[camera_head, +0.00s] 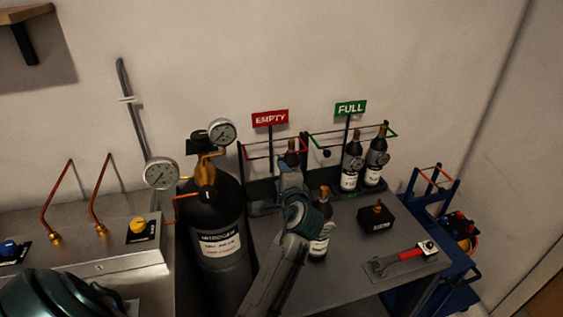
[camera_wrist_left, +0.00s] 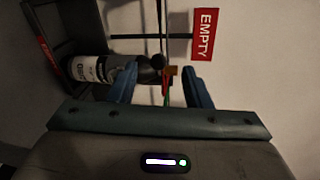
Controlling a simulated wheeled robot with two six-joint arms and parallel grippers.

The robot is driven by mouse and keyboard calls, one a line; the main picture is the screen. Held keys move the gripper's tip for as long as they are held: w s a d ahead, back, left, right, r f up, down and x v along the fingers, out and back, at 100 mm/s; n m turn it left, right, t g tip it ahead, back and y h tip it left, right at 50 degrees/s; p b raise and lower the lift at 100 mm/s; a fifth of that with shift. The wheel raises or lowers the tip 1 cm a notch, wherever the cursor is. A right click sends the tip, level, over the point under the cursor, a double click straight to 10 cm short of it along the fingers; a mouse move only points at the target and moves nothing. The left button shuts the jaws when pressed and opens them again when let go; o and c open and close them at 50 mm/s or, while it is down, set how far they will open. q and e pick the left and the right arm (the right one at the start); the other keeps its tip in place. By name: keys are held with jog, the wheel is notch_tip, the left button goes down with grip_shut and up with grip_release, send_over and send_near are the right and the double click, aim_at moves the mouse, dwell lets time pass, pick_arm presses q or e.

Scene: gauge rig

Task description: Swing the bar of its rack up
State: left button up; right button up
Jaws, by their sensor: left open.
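The rack under the red EMPTY sign (camera_head: 270,118) has a thin red bar (camera_head: 258,157) across its front. One dark bottle (camera_head: 291,146) stands in it, partly hidden by my gripper. My left gripper (camera_head: 288,172) is at the front of this rack. In the left wrist view its two blue fingers (camera_wrist_left: 160,82) are open, with the neck end of a white-labelled bottle (camera_wrist_left: 90,68) showing between and beyond them. Whether they touch anything is unclear. The rack under the green FULL sign (camera_head: 350,108) has a green bar and holds two bottles (camera_head: 362,165). My right gripper is out of view.
A loose bottle (camera_head: 319,235) stands on the table right beside my left forearm. A black nitrogen cylinder (camera_head: 215,230) with gauges stands to the left. A blue cart (camera_head: 440,215) stands beyond.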

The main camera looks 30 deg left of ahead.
pick_arm(q)
jog(key=w+r+m+y, duration=0.2)
jog(key=w+r, duration=0.1)
jog(key=r, duration=0.3)
notch_tip(320, 180, down, 8)
jog(key=p, duration=0.1)
jog(key=shift+t, duration=0.4)
jog(key=p+x, duration=0.2)
jog(key=x, duration=0.5)
jog(key=shift+w, duration=0.25)
grip_shut()
